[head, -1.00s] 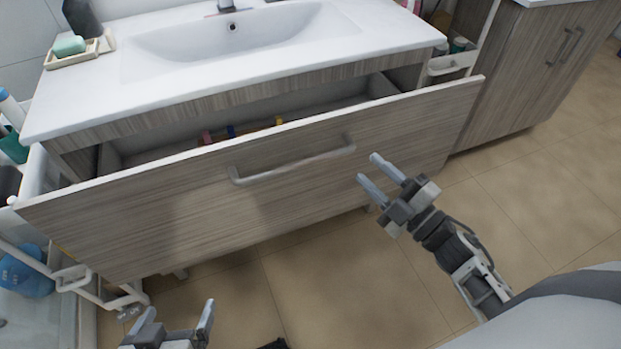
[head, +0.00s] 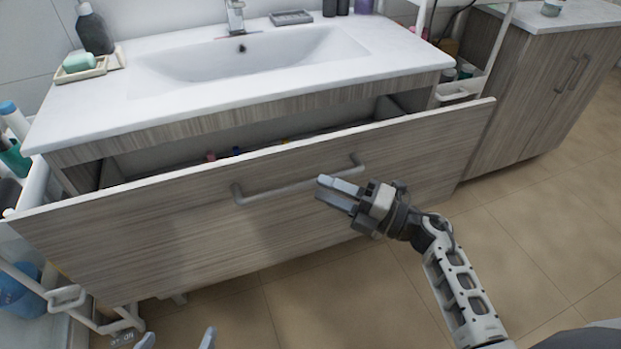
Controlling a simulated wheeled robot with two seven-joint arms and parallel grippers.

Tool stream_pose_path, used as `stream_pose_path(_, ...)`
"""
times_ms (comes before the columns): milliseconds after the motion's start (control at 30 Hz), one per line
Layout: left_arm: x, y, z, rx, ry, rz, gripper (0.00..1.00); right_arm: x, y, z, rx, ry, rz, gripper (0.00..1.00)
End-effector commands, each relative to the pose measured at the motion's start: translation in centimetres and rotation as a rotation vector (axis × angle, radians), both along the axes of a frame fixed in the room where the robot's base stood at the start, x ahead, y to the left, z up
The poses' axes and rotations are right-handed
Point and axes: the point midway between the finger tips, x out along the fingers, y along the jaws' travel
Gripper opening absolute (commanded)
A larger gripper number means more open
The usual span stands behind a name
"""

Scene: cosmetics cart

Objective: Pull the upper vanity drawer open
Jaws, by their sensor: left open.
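The upper vanity drawer (head: 190,222), a wide wood-grain front, stands pulled out under the white sink top, with a gap showing its inside. Its pale bar handle (head: 290,189) is on the front. My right gripper (head: 322,189) is in front of the drawer, just below the handle's right half, with its fingers pointing left. The fingers are a little apart with nothing seen between them; I cannot tell whether they touch the handle. My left gripper (head: 178,340) is at the bottom edge, only its two spread fingertips showing, empty and away from the drawer.
Small colored items (head: 237,151) lie inside the drawer. A white shelf rack (head: 68,298) with bottles stands close at the left, another (head: 456,93) at the right beside a second cabinet (head: 530,95). A soap dish (head: 84,73) sits on the sink top. The tiled floor at the right is clear.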

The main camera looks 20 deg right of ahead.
Motion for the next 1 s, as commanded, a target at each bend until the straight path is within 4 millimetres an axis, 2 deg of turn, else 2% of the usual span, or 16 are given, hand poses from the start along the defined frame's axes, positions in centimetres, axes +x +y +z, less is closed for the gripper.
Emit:
stream_pose_path(100, -0.1, 0.0, -0.1, 0.005, 0.005, -0.001, 0.90, 1.4, 1.5, 0.4, 0.002, -0.002, 0.000, 0.36)
stream_pose_path(233, 0.1, 0.1, 0.1, 0.008, 0.000, -0.002, 0.90, 2.3, 2.5, 0.5, 0.001, 0.000, 0.000, 0.36)
stream_pose_path(633, 0.4, 0.1, 0.3, 0.009, -0.009, -0.003, 0.90, 2.8, 3.1, 0.6, 0.001, 0.001, 0.000, 0.36)
stream_pose_path(667, 0.4, 0.1, 0.3, 0.009, -0.008, -0.003, 0.90, 2.8, 3.1, 0.6, 0.001, 0.001, 0.000, 0.31)
stream_pose_path(767, 0.4, 0.1, 0.3, 0.009, -0.008, -0.003, 0.90, 2.8, 3.0, 0.6, 0.001, 0.001, 0.000, 0.03)
stream_pose_path(800, 0.4, 0.1, 0.3, 0.009, -0.008, -0.003, 0.90, 2.8, 3.0, 0.6, 0.001, 0.001, 0.000, 0.00)
stream_pose_path(1000, 0.2, 0.1, 0.3, 0.010, -0.003, -0.003, 0.90, 2.6, 3.0, 0.6, 0.000, 0.001, 0.000, 0.00)
